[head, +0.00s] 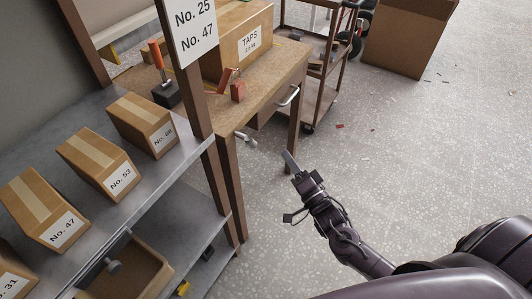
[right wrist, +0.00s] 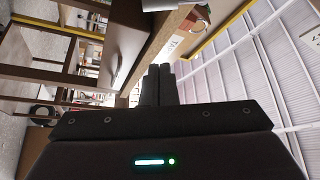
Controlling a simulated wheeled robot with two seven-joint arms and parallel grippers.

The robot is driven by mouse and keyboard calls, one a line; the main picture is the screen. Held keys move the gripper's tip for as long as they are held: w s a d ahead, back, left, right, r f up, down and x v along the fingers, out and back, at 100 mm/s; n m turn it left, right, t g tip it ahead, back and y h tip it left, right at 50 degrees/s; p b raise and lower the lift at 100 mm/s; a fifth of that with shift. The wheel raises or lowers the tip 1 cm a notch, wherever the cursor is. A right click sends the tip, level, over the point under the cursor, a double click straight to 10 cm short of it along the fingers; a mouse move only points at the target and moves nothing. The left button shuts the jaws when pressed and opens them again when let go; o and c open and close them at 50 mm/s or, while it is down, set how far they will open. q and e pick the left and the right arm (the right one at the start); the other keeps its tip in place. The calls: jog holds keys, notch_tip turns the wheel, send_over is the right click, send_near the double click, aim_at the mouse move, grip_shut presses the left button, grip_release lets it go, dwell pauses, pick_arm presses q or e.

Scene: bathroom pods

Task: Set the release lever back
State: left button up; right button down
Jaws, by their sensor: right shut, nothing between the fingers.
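A lever with an orange grip (head: 156,55) stands upright on a dark block (head: 167,95) at the back of the wooden workbench. A smaller red-orange lever or clamp (head: 225,80) leans beside a red block (head: 237,91) near the bench's front edge. I cannot tell for sure which is the release lever. My right gripper (head: 291,162) is shut and empty, in the air in front of the bench, apart from both. In the right wrist view its fingers (right wrist: 160,84) are together, with a red part (right wrist: 202,13) beyond them. My left gripper is not in view.
The bench (head: 262,78) carries a TAPS carton (head: 228,52) and has a drawer handle (head: 288,96). A grey fitting (head: 246,139) juts out below its edge. A metal shelf (head: 190,150) with numbered boxes stands at left. A trolley (head: 318,95) stands behind. The floor at right is open.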

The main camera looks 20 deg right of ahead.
aim_at(250, 141)
jog(key=r+x, duration=0.1)
jog(key=x, duration=1)
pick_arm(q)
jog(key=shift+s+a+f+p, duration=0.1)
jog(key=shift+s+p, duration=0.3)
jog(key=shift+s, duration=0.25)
pick_arm(e)
jog(key=shift+s+a+f, duration=1.25)
jog(key=shift+a+f, duration=0.2)
